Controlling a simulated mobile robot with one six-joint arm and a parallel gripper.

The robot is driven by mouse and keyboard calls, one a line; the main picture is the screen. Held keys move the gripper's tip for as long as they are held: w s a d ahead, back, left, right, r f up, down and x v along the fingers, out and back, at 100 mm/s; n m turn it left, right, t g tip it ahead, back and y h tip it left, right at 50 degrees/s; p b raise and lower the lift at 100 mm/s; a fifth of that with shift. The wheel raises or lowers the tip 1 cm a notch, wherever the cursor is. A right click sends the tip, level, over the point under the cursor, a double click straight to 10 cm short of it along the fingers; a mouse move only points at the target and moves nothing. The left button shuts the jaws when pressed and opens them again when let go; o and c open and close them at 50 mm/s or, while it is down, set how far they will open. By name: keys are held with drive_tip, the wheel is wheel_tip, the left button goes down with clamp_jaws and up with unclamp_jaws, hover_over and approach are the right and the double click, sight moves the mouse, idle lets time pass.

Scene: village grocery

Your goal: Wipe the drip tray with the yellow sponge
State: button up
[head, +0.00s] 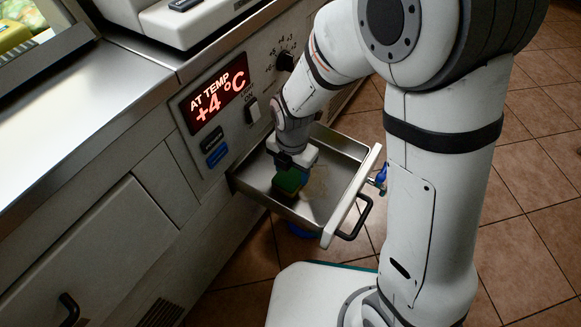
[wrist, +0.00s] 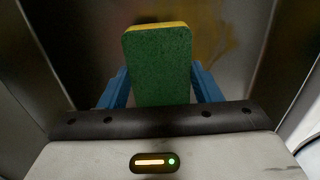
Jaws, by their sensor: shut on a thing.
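The drip tray (head: 333,162) is a metal drawer-like tray pulled out from the counter front, with a pale front panel and a black handle. My gripper (head: 290,170) reaches down into it. My gripper is shut on the yellow sponge (head: 289,181), whose green side faces the camera. In the wrist view the sponge (wrist: 160,65) stands between two blue fingers, with a thin yellow strip at its top edge. A yellowish-brown stain (wrist: 210,40) shows on the tray surface beyond it. I cannot tell whether the sponge touches the tray floor.
The counter front has a red temperature display (head: 217,96), a knob (head: 286,61) and a switch (head: 252,109) just above the tray. The tray walls stand close around my gripper. A black handle (head: 361,217) sticks out in front. Tiled floor (head: 535,160) lies open at the right.

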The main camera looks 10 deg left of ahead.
drive_tip(key=shift+f+b, duration=0.45)
drive_tip(key=shift+f, duration=0.3)
drive_tip(key=shift+d+r, duration=0.1)
